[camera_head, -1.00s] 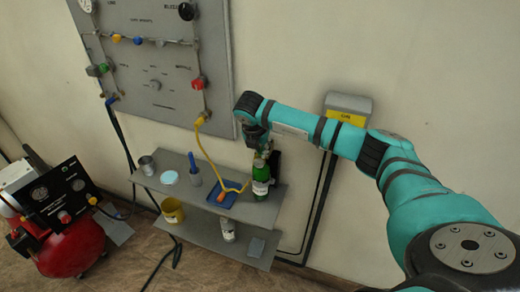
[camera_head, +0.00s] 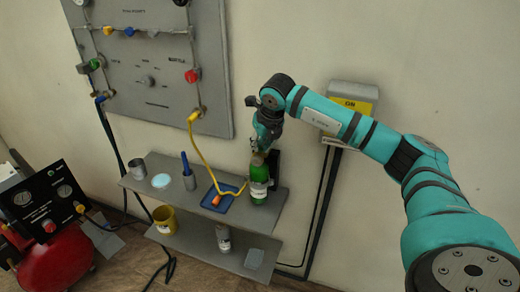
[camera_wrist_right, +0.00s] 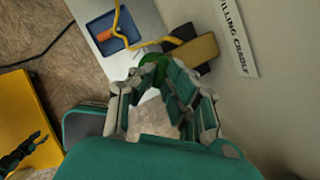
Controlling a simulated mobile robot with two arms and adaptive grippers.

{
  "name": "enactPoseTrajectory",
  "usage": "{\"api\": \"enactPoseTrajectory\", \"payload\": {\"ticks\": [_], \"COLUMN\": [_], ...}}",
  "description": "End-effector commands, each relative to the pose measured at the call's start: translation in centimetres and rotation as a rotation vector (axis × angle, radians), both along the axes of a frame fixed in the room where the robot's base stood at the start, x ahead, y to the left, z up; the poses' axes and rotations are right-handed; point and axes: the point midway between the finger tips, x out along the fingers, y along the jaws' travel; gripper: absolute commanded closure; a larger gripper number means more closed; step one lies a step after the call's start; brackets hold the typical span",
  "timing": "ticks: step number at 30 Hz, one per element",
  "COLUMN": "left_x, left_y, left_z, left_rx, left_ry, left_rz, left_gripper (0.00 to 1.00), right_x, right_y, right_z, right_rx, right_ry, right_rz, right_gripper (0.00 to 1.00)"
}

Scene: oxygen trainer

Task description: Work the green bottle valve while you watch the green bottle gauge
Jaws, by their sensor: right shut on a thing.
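The green bottle (camera_head: 259,183) stands upright at the right end of the upper shelf, with a white label on its front. My right gripper (camera_head: 262,150) reaches down over its top and is shut there. In the right wrist view a green part of the bottle (camera_wrist_right: 153,70) shows between the fingertips of my right gripper (camera_wrist_right: 152,82). The valve itself is hidden by the fingers. A gauge (camera_head: 81,2) is partly cut off at the panel's top left. I cannot tell whether it is the green bottle gauge.
The grey panel (camera_head: 150,100) hangs on the wall. A metal cup (camera_head: 138,168) stands farther left on the upper shelf (camera_head: 160,192). A red tank (camera_head: 60,262) sits on the floor.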

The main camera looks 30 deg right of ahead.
Motion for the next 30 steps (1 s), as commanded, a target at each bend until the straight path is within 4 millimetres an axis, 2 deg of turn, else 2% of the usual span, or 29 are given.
{"api": "enactPoseTrajectory", "payload": {"ticks": [9,23,24,28,30], "left_x": [0.01,0.00,0.00,0.00,-0.01], "left_y": [0.00,-0.02,-0.02,-0.03,-0.01], "left_z": [-0.79,-0.81,-0.81,-0.81,-0.82], "left_rx": [0.000,0.000,0.000,0.000,0.000], "left_ry": [0.000,0.000,0.000,0.000,0.000], "left_rz": [-0.001,-0.002,-0.002,-0.002,-0.002], "left_gripper": [0.60,0.60,0.60,0.60,0.60], "right_x": [0.06,0.07,0.07,0.06,0.05], "right_y": [-0.13,-0.15,-0.15,-0.14,-0.14], "right_z": [0.11,0.18,0.18,0.14,0.11], "right_rx": [0.001,0.000,0.000,0.001,0.001], "right_ry": [-0.004,-0.004,-0.004,-0.003,-0.002], "right_rz": [0.094,0.105,0.105,0.104,0.104], "right_gripper": [1.00,1.00,0.86,0.69,0.66]}}
